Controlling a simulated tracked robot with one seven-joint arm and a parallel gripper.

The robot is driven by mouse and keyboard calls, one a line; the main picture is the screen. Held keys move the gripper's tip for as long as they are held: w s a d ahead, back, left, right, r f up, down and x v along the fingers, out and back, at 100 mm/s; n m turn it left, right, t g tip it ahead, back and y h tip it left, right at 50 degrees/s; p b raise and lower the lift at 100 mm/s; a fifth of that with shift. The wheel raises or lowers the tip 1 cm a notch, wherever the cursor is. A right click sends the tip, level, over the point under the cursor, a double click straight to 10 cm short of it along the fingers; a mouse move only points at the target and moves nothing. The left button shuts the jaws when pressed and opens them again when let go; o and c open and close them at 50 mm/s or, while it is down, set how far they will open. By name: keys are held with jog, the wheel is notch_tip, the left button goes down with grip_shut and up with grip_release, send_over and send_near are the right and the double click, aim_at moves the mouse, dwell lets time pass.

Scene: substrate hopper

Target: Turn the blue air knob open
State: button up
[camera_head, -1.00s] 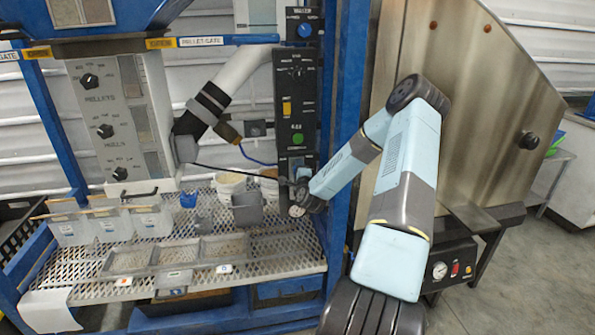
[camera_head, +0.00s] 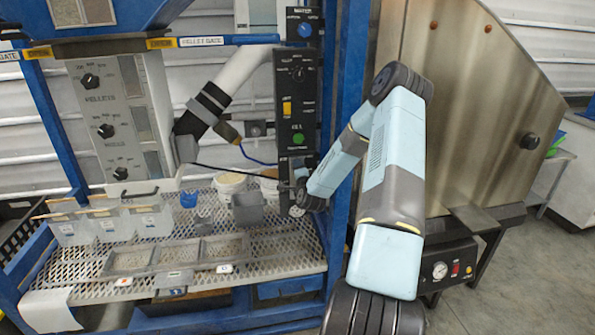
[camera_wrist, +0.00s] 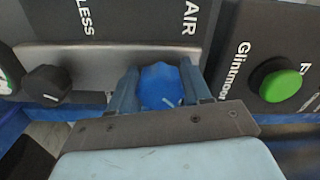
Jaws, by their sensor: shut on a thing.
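The blue air knob (camera_wrist: 160,86) sits under the label AIR in the wrist view. It has a ribbed edge and a short white pointer mark towards the lower right of its face. My gripper (camera_wrist: 160,80) has one finger on each side of the knob and is shut on it. In the head view my gripper (camera_head: 301,180) is at the lower part of the tall black control panel (camera_head: 295,85). The knob is hidden there behind my arm.
A black knob (camera_wrist: 47,86) is left of the air knob, and a green button (camera_wrist: 280,85) is to its right. The blue frame post (camera_head: 344,120) stands close to my arm. Tubs and trays (camera_head: 205,250) rest on the mesh shelf to the left.

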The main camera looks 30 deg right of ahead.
jog(key=shift+a+f, duration=0.2)
jog(key=shift+f, duration=0.05)
jog(key=o, duration=0.8)
jog(key=shift+c, duration=0.2)
jog(key=o, duration=0.3)
jog(key=shift+d+r, duration=0.1)
jog(key=v, duration=1.3)
jog(key=shift+s, duration=0.35)
